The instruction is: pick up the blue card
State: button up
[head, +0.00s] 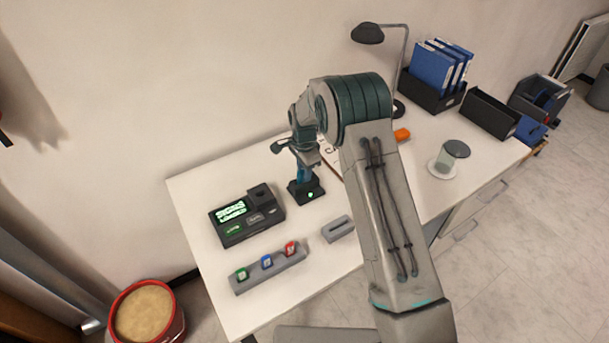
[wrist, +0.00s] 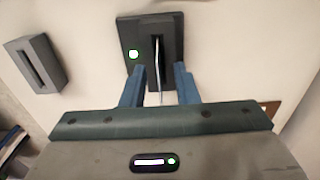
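My gripper (head: 304,178) points down over a black slotted block with a green light (head: 312,195). In the wrist view its two blue fingers (wrist: 160,84) are apart, one on each side of a thin upright plate (wrist: 160,72) in the slot of the black block (wrist: 138,32). The plate shows edge-on, with a gap to each finger; its colour cannot be told. A small blue piece with a pale mark (head: 267,262) stands in a grey rack (head: 262,277) between a green piece (head: 242,274) and a red piece (head: 291,249). I cannot tell which is the blue card.
A black device with green screens (head: 247,216) stands left of the slotted block. A grey slotted block (head: 338,229) stands nearer the front; it also shows in the wrist view (wrist: 35,63). A lamp (head: 368,34), blue binders (head: 436,66) and a jar (head: 446,158) are farther right.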

jog(key=shift+f, duration=0.15)
jog(key=shift+c, duration=0.2)
grip_shut()
jog(key=shift+r, duration=0.5)
jog(key=r, duration=0.1)
jog(key=r+b, duration=0.1)
jog(key=r, duration=0.1)
jog(key=shift+s+d+r+b, duration=0.15)
jog(key=shift+d+r+b, duration=0.1)
jog(key=shift+d+b, duration=0.05)
jog(key=s+d+r+b, duration=0.2)
jog(key=s+d+r, duration=0.3)
jog(key=d, duration=0.4)
jog(key=shift+d+r, duration=0.4)
jog(key=shift+r, duration=0.4)
